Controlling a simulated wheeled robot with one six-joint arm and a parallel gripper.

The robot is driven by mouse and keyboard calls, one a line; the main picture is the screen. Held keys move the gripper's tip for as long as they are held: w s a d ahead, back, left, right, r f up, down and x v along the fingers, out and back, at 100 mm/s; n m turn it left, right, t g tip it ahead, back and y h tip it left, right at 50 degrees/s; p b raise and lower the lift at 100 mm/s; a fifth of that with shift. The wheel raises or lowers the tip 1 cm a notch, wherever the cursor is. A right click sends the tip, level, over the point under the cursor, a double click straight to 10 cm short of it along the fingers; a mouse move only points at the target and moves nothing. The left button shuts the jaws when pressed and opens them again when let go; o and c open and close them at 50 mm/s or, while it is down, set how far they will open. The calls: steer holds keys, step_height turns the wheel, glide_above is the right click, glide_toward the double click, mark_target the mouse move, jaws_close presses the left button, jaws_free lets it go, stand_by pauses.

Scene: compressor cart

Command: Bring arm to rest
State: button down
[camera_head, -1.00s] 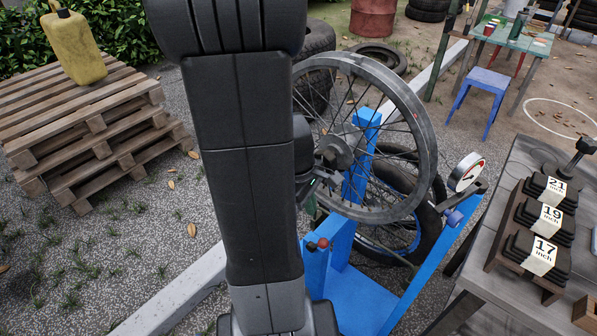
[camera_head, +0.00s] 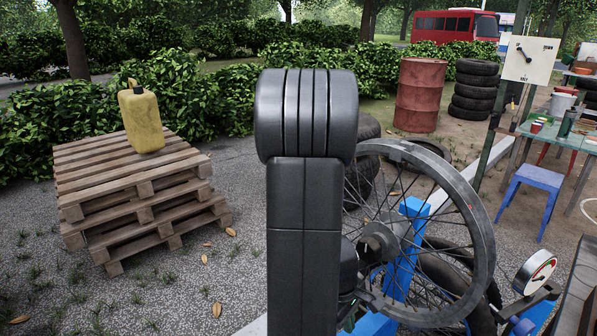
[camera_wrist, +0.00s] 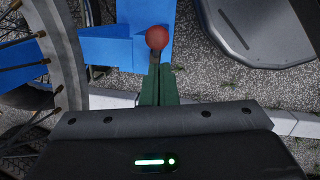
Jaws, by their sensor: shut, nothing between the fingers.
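My arm (camera_head: 305,215) stands upright in the middle of the head view, its folded joint at the top. It hides most of my gripper in that view. In the wrist view my gripper (camera_wrist: 158,72) has its dark green fingers together, with nothing held between them. A red ball knob (camera_wrist: 156,38) shows just beyond the fingertips, in front of a blue frame part (camera_wrist: 110,48). I cannot tell whether the fingertips touch the knob.
A spoked wheel (camera_head: 470,225) on a blue stand (camera_head: 405,262) is close to the right of my arm. A pressure gauge (camera_head: 534,272) is at lower right. A pallet stack (camera_head: 85,190) with a yellow canister (camera_head: 141,120) stands left. Gravel between pallets and arm is open.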

steer(key=shift+s+d+f+b, duration=0.3)
steer(key=shift+d+f+b, duration=0.1)
steer(key=shift+d+f, duration=0.15)
steer(key=shift+s+d+f+b, duration=0.3)
steer(key=shift+d+f+b, duration=0.1)
steer(key=shift+f, duration=0.25)
steer(key=shift+r, duration=0.15)
